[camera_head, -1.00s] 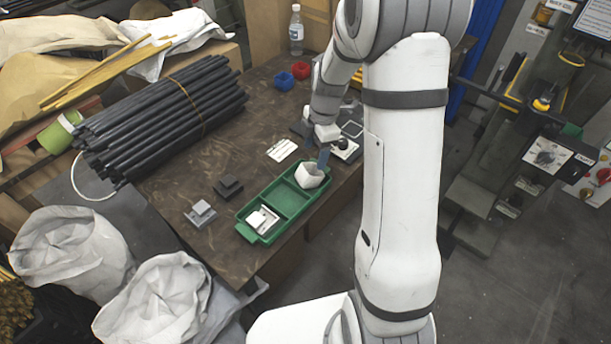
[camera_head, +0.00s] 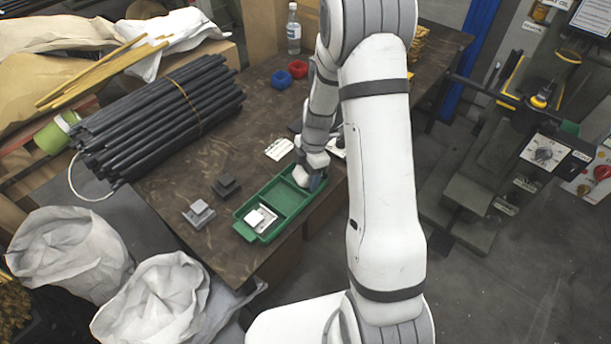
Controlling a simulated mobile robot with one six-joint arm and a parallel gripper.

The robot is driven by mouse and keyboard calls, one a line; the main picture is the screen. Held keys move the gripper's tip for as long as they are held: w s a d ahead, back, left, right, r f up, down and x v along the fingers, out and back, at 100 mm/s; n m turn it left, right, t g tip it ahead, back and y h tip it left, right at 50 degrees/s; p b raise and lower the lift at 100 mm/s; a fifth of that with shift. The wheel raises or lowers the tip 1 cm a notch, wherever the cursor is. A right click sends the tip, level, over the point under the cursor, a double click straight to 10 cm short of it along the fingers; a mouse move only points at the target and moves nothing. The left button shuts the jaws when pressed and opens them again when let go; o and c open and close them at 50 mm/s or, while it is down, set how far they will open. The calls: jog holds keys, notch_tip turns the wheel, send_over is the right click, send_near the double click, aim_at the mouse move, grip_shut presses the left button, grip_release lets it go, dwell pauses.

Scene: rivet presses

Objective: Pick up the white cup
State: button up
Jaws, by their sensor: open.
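The white cup (camera_head: 300,177) is at the far right end of the green tray (camera_head: 291,201) on the brown table. My gripper (camera_head: 316,183) is low over that end of the tray, right at the cup. The gripper and wrist hide most of the cup, so I see only a small pale part of it. My gripper's jaws are open, but the view does not show whether the cup lies between the fingers or beside them.
A white block (camera_head: 262,219) sits in the tray's near left compartment. A black rod bundle (camera_head: 160,120) lies left.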

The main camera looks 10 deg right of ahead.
jog(key=shift+c, duration=0.5)
jog(key=c, duration=0.7)
jog(key=shift+r, duration=0.1)
notch_tip(320, 180, up, 10)
